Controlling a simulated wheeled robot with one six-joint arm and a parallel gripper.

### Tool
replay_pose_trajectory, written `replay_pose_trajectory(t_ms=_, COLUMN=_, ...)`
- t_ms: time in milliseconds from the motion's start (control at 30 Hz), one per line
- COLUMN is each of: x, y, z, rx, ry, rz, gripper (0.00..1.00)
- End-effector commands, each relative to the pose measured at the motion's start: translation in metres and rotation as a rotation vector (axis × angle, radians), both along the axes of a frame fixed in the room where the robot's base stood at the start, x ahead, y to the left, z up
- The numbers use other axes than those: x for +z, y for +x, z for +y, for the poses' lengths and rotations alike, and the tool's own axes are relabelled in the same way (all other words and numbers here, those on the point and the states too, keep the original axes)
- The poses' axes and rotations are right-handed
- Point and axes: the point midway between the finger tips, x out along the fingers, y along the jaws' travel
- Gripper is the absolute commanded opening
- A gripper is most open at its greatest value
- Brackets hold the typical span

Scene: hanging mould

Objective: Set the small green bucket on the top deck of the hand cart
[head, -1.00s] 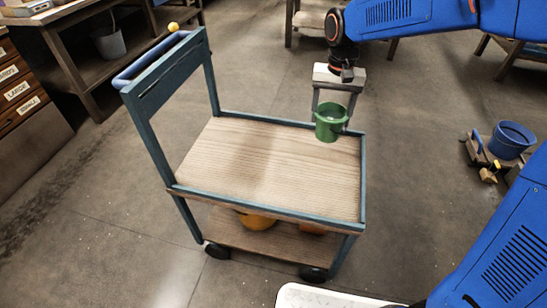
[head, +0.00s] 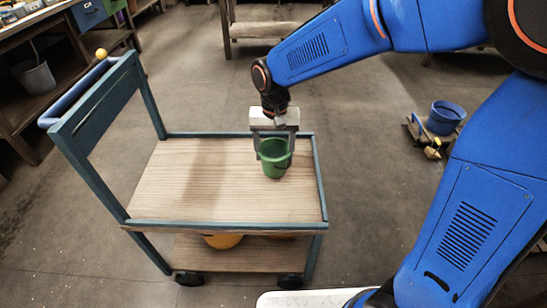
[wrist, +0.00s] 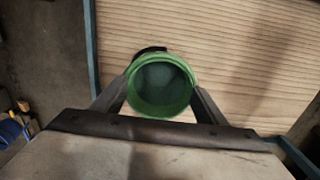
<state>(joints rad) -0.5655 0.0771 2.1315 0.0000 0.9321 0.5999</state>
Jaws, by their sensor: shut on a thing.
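The small green bucket (head: 274,158) is upright between the fingers of my gripper (head: 274,150), which is shut on it. In the wrist view the bucket (wrist: 161,84) shows its open round mouth, with a finger on each side. The hand cart has a wooden top deck (head: 210,185) with a raised teal rim. The bucket is over the deck's far right part. I cannot tell whether its base touches the deck. The deck also fills much of the wrist view (wrist: 250,50).
The cart's handle frame (head: 100,95) rises at the left, with a yellow ball (head: 101,53) on it. An orange thing (head: 222,240) is on the lower shelf. A blue bucket (head: 445,117) stands among clutter at the right. Most of the top deck is clear.

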Motion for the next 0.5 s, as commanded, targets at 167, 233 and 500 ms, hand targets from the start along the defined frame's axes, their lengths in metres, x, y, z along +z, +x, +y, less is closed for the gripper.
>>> replay_pose_trajectory(t_ms=167, x=-0.023, y=0.000, z=0.000, rx=0.000, ry=-0.002, rz=0.003, gripper=0.33)
replay_pose_trajectory(t_ms=233, x=-0.026, y=0.000, z=0.000, rx=0.000, ry=0.000, rz=0.001, gripper=0.33)
replay_pose_trajectory(t_ms=500, x=-0.026, y=0.000, z=0.000, rx=0.000, ry=0.000, rz=0.000, gripper=0.33)
